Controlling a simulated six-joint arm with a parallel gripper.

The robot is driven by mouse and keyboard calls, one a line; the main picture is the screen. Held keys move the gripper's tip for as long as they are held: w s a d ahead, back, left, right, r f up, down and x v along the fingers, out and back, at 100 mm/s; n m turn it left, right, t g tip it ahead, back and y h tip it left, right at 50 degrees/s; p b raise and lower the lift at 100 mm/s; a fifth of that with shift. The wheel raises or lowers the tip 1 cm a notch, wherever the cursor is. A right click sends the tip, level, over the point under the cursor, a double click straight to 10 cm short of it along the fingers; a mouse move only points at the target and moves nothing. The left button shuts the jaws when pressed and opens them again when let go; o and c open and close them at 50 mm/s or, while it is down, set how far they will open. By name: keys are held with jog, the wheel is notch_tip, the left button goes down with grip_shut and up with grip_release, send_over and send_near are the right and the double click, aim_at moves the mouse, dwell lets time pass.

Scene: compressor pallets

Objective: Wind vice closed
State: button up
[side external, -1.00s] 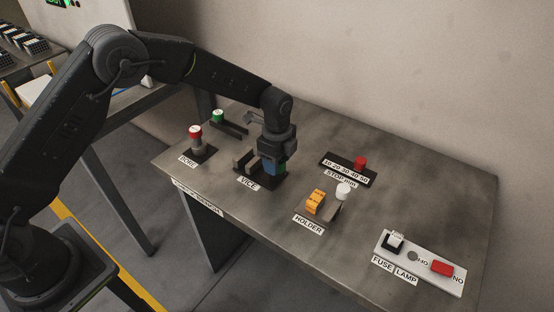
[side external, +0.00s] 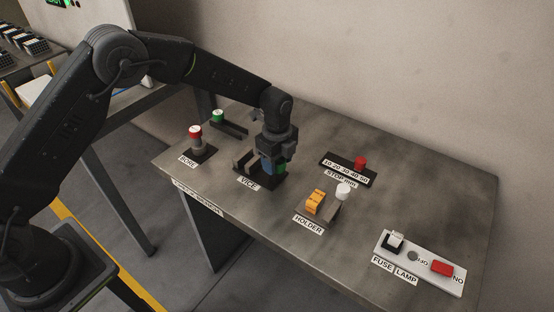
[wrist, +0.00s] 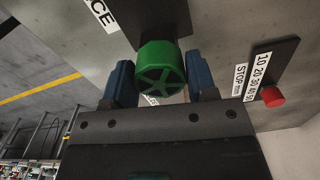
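The vice (side external: 243,162) stands on the bench behind its VICE label, a dark block with upright jaws. Its green handwheel (wrist: 160,68) has spokes and shows face-on in the wrist view; in the side view, part of the green wheel (side external: 281,167) shows beside my fingers. My gripper (wrist: 161,78) has its two blue fingers on opposite sides of the wheel, apparently touching its rim. In the side view my gripper (side external: 271,164) points down at the vice and hides part of it. The jaw gap is hard to judge.
The STOP scale (side external: 347,171), the orange-and-white HOLDER (side external: 316,202) and the FUSE LAMP panel (side external: 420,263) lie to the right. Bare bench lies between them.

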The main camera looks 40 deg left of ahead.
jog(key=o, duration=0.4)
jog(key=shift+r, duration=0.1)
notch_tip(320, 180, up, 14)
dwell(0.5)
jog(key=s+a+r+n+t, duration=0.2)
jog(key=s+a+r+n, duration=0.25)
jog(key=s+r, duration=0.2)
jog(key=s+a+r+n+t, duration=0.1)
jog(key=s+a+r+n, duration=0.2)
jog(key=s+r+n, duration=0.4)
jog(key=s+a+f+n+t, duration=0.1)
jog(key=s+n, duration=0.3)
jog(key=s, duration=0.4)
jog(key=s+a+f+n+t, duration=0.1)
jog(key=s+n, duration=0.3)
jog(key=s, duration=0.5)
jog(key=shift+a+f+t, duration=0.3)
jog(key=shift+a+f, duration=0.35)
jog(key=shift+a, duration=0.05)
